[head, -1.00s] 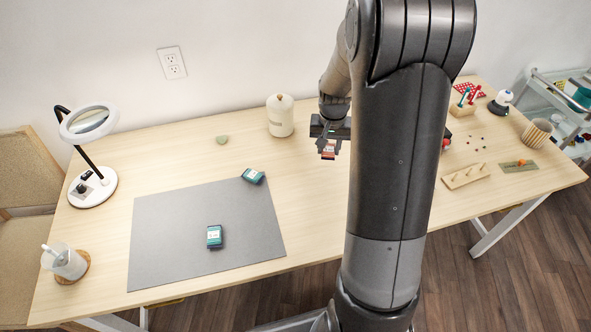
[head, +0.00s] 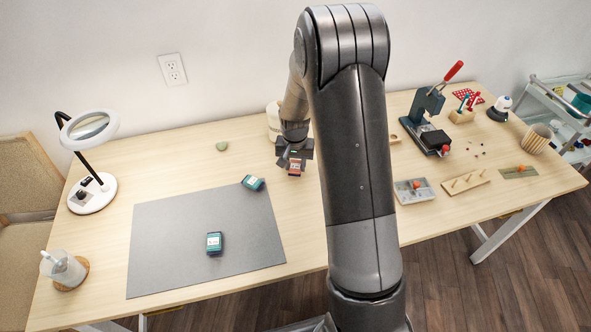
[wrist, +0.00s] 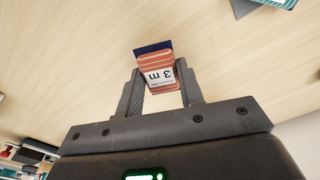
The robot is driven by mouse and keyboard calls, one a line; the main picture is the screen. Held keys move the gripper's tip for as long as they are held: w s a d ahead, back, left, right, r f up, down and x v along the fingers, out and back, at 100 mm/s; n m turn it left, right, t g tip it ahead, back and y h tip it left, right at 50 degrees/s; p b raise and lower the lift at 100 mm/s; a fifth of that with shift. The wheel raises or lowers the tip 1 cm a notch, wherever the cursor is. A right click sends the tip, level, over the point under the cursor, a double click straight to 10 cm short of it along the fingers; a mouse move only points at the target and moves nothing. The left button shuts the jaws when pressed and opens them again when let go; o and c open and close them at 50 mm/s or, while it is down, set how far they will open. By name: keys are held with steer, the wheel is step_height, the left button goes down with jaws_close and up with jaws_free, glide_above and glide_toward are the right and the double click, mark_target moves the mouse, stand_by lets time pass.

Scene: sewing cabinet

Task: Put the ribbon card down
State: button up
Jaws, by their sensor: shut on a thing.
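My gripper (head: 295,163) is shut on a ribbon card (head: 295,168) with orange-red ribbon and a white label. In the wrist view the card (wrist: 157,68) sits between the two fingers (wrist: 160,88), its label reading "3 m" upside down and a dark blue band at its far end. The card is held above the bare wood of the table (head: 300,215), right of the grey mat (head: 165,240). Two teal ribbon cards lie on the mat, one near its middle (head: 214,243) and one at its upper right corner (head: 253,183).
A cream spool (head: 272,122) stands behind my gripper, partly hidden. A magnifier lamp (head: 92,195) and a cup (head: 63,265) stand at left. A press (head: 425,125), a grey tray (head: 404,197) and a peg board (head: 465,182) are at right.

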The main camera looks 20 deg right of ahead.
mark_target(295, 169)
steer(key=shift+f, duration=1.35)
steer(key=shift+f, duration=0.1)
steer(key=o, duration=1)
steer(key=shift+c, duration=0.2)
step_height(295, 169, up, 12)
steer(key=s+a+r+n+t, duration=0.2)
steer(key=s+r, duration=1)
steer(key=r, duration=0.3)
steer(key=s+r+n+t, duration=0.1)
steer(key=s+r, duration=0.2)
steer(key=s, duration=0.5)
steer(key=s+r+n+t, duration=0.1)
steer(key=s+r, duration=0.2)
steer(key=s, duration=0.6)
steer(key=shift+s+a+t, duration=0.2)
steer(key=shift+a+t, duration=0.2)
steer(key=shift+a, duration=0.05)
